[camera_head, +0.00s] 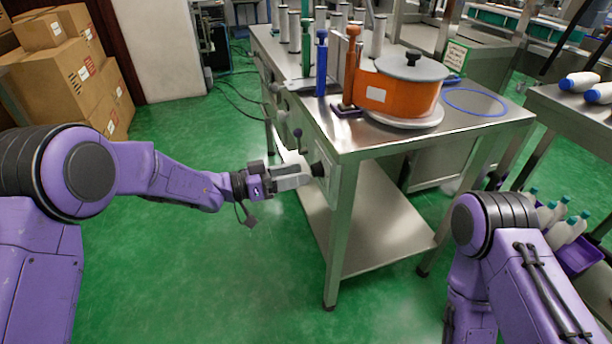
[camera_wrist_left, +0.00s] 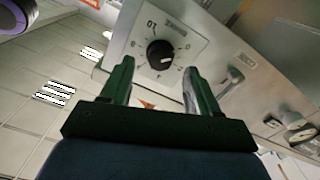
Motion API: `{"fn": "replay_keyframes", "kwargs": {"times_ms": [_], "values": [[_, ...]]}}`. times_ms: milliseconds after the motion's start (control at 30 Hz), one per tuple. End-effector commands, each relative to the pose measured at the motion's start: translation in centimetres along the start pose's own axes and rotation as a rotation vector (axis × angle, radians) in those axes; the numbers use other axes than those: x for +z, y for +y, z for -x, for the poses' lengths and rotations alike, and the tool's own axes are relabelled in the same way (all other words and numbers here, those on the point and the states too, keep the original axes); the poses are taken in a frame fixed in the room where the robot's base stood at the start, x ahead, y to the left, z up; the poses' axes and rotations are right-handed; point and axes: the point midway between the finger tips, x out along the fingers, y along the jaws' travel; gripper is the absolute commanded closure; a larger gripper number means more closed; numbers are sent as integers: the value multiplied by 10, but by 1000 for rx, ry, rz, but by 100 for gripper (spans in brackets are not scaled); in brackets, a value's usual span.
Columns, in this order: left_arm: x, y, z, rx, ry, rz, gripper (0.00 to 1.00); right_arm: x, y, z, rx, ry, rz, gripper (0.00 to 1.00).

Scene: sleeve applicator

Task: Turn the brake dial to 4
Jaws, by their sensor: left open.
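The brake dial (camera_wrist_left: 160,54) is a round black knob with a white pointer mark, on a pale square plate (camera_wrist_left: 140,36) with numbers around it. In the head view the dial (camera_head: 318,169) sits on the left side of the steel machine, near its front corner. My left gripper (camera_wrist_left: 158,85) is open, with one finger on each side of the dial in the wrist view. The fingers look apart from the knob; the exact gap is unclear. In the head view my left gripper (camera_head: 308,173) is close to the dial. My right gripper is out of view.
The steel table (camera_head: 440,137) carries an orange drum (camera_head: 398,95) with a grey lid, a blue post (camera_head: 321,65) and several spools. A lever (camera_wrist_left: 230,78) is beside the dial plate. Cardboard boxes (camera_head: 60,80) stand at the left.

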Motion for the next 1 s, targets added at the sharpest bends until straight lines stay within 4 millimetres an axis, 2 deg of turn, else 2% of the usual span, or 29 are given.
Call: {"fn": "replay_keyframes", "kwargs": {"times_ms": [100, 200, 467, 500, 667, 1000], "values": [[1, 0, -20, 1, -1, -1, 39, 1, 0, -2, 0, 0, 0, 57], [1, 0, -29, -1, 0, 0, 39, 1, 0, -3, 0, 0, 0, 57], [1, 0, -32, -2, 0, 0, 39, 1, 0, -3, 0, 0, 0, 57], [1, 0, -32, -2, 0, 0, 42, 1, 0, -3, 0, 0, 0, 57], [1, 0, -32, -2, 0, 1, 94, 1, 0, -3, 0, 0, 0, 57], [1, -1, -32, -2, 0, -33, 95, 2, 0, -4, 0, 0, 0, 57]]}}
